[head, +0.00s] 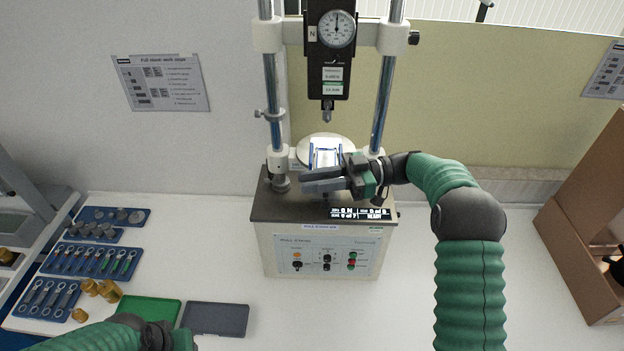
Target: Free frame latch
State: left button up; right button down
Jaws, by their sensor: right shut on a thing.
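My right gripper (306,183) reaches in from the right, just in front of the frame. Its fingers point left and are shut on a small part at the frame's front, taken to be the latch; the fingers hide it. My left gripper (172,340) is at the bottom edge, partly cut off; its fingers cannot be made out.
Blue trays (92,260) with wrenches and metal pieces lie at left, beside brass parts (105,290). A green mat (150,309) and a grey pad (214,318) lie at the front. A cardboard box (585,245) stands at right. The table right of the tester is mostly free.

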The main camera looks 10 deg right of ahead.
jog(key=c, duration=1.3)
grip_release()
jog(key=shift+d, duration=0.1)
jog(key=shift+o, duration=0.2)
jog(key=shift+d, duration=0.1)
jog(key=d+b, duration=0.3)
jog(key=d, duration=1.4)
jog(key=shift+s+b, duration=0.3)
jog(key=shift+b, duration=0.1)
jog(key=shift+a, duration=0.1)
jog(key=shift+f, duration=0.1)
